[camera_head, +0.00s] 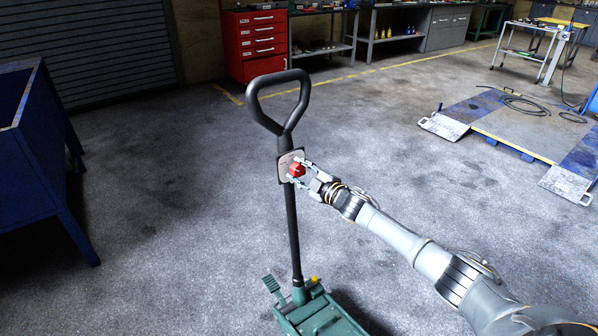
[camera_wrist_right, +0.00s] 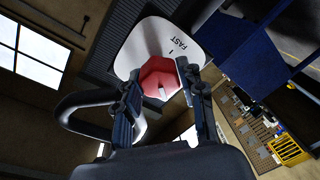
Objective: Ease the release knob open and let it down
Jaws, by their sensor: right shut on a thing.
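The trolley jack (camera_head: 322,318) is green and stands on the floor at the bottom of the head view. Its black handle (camera_head: 291,235) stands upright with a loop grip at the top. The red release knob (camera_head: 297,169) sits on a pale plate (camera_head: 285,160) on the handle. In the right wrist view the red knob (camera_wrist_right: 160,78) shows a white mark, and the plate (camera_wrist_right: 150,40) reads FAST. My right gripper (camera_head: 299,170) is shut on the knob, its fingers on either side of it (camera_wrist_right: 160,95). My left gripper is not in view.
A blue bench (camera_head: 35,150) stands at the left. A red tool cabinet (camera_head: 256,45) and shelves are at the back. A low lift platform (camera_head: 515,135) with a cable lies at the right. The floor around the jack is clear.

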